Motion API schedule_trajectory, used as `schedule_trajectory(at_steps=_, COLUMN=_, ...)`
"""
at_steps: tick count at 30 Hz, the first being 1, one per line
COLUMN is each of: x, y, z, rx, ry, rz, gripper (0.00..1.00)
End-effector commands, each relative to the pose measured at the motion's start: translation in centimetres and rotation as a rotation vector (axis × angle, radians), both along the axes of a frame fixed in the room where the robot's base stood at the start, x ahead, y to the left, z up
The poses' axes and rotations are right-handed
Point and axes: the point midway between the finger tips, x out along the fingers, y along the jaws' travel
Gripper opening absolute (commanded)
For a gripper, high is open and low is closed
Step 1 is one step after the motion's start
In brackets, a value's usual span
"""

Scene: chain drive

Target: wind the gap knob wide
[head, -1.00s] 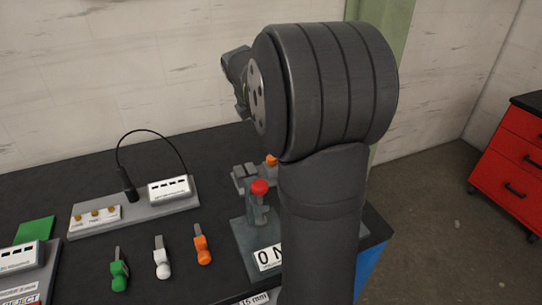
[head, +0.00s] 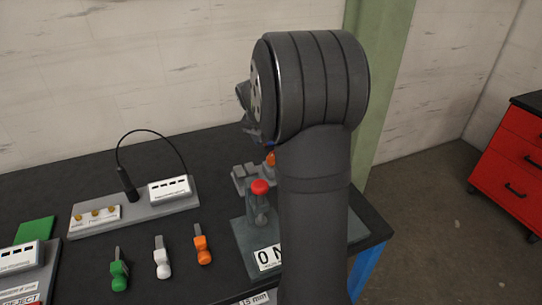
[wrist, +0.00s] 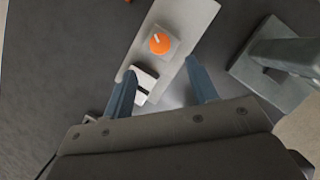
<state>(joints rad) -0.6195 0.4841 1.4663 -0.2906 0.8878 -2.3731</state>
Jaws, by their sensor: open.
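The orange knob (wrist: 159,43), which I take to be the gap knob, sits on a pale grey plate (wrist: 189,22) in the wrist view. It has a white pointer line. In the head view only part of the orange knob (head: 271,159) shows beside my arm. My gripper (wrist: 160,68) is open, with its two blue-grey fingers spread and nothing held between them. In the wrist image the knob lies just beyond the fingertips, apart from both. The fingers are hidden behind my arm in the head view.
A grey stand with a red knob (head: 260,187) is near my arm, with a "0 N" label (head: 268,257) in front. Green (head: 119,272), white (head: 162,262) and orange-handled (head: 202,249) tools lie to the left. A cabled fixture (head: 134,207) stands behind them.

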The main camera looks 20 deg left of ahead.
Motion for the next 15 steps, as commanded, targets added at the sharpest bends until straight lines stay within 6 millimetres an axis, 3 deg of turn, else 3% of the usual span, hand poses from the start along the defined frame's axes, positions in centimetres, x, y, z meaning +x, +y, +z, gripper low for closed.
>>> schedule_trajectory(at_steps=7, x=2.0, y=0.0, z=-5.0, rx=-0.002, ry=0.003, rz=-0.001, gripper=0.53)
schedule_trajectory(at_steps=15, x=3.3, y=0.0, z=-7.9, rx=0.0, ry=0.0, rz=-0.001, gripper=0.53)
